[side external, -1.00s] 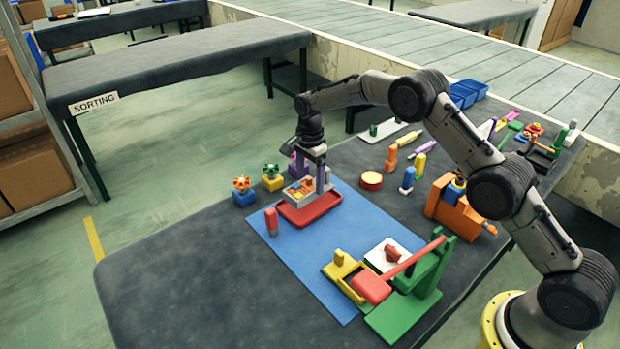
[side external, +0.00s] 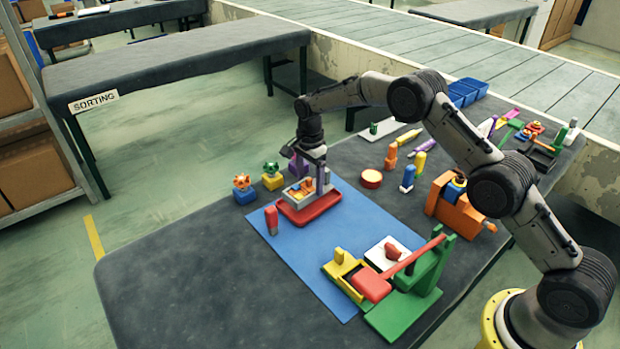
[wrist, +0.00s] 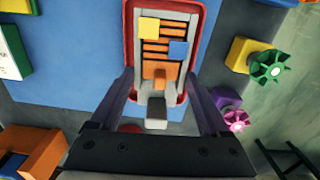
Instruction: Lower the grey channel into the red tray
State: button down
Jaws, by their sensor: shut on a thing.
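The grey channel (side external: 291,198) carries orange slatted parts and sits low within the rim of the red tray (side external: 312,212), near the blue mat's far left corner. In the wrist view the channel (wrist: 166,17) lies lengthwise inside the red rim (wrist: 128,42), with a yellow block (wrist: 149,28) and a blue block (wrist: 179,49) on it. My gripper (side external: 317,175) is above the tray, shut on the channel. Its two fingers (wrist: 160,78) reach to either side of the channel's near end. Whether the channel touches the tray floor is hidden.
A red peg-like piece (side external: 271,220) stands close left of the tray. Blue and yellow blocks with an orange knob (side external: 241,182) and a green knob (side external: 271,168) stand behind it. A green-and-yellow fixture with a red arm (side external: 404,262) is at the front right. The mat's middle (side external: 315,255) is clear.

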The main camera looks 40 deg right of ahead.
aim_at(310, 185)
jog(key=shift+f, duration=1.55)
jog(key=shift+c, duration=0.6)
grip_release()
jog(key=shift+o, duration=0.6)
jog(key=shift+s+f, duration=0.1)
jog(key=shift+f, duration=0.05)
jog(key=shift+r, duration=5.55)
